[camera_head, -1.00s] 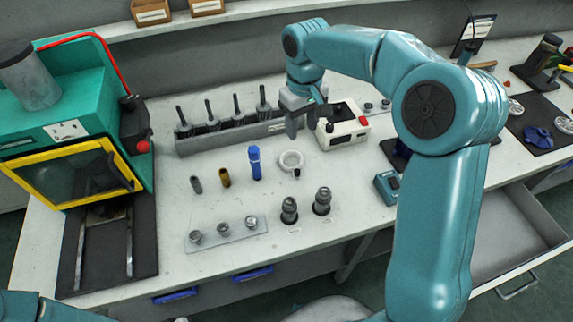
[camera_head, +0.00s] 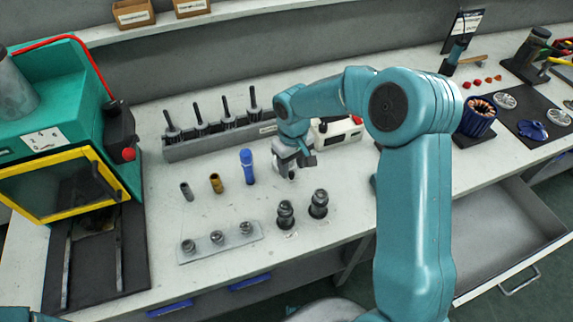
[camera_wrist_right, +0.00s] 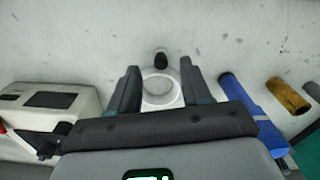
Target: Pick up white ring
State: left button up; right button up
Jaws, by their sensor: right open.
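The white ring (camera_wrist_right: 175,82) lies on the light worktop in the right wrist view, with a small black knob at its edge. My right gripper (camera_wrist_right: 158,92) is open, with one finger on each side of the ring in that picture. Whether the fingers touch it, I cannot tell. In the head view my right gripper (camera_head: 290,172) points down at the worktop and hides most or all of the ring. My left gripper is not in view.
A white box device (camera_head: 338,133) is close behind on the right. A grey rack (camera_head: 216,140) stands behind.

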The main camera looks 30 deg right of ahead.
aim_at(292, 173)
notch_tip(292, 173, down, 3)
jog(key=shift+a+r, duration=0.15)
jog(key=shift+f, duration=0.35)
grip_shut()
notch_tip(292, 173, up, 20)
dwell(0.5)
